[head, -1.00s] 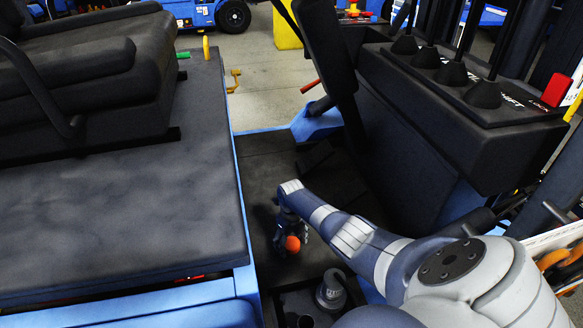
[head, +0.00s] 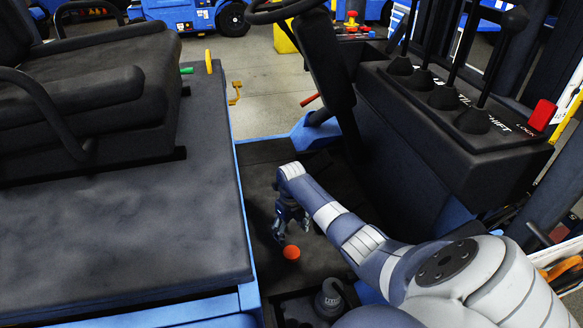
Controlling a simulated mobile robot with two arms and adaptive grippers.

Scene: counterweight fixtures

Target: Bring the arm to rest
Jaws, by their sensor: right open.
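My right gripper (head: 292,232) hangs over the dark floor well in the middle of the head view, at the end of my right arm, which comes in from the lower right. Its fingers are spread and look empty. An orange round piece (head: 291,252) shows just below the fingertips. It looks apart from them, and what it sits on is too dark to tell. My left gripper is not in view.
A black seat (head: 75,100) on a dark deck (head: 110,240) fills the left. A steering wheel (head: 280,12) and a lever console (head: 440,125) with a red lock lever (head: 542,115) stand at the right. A dark bottle-like thing (head: 329,300) is below my arm.

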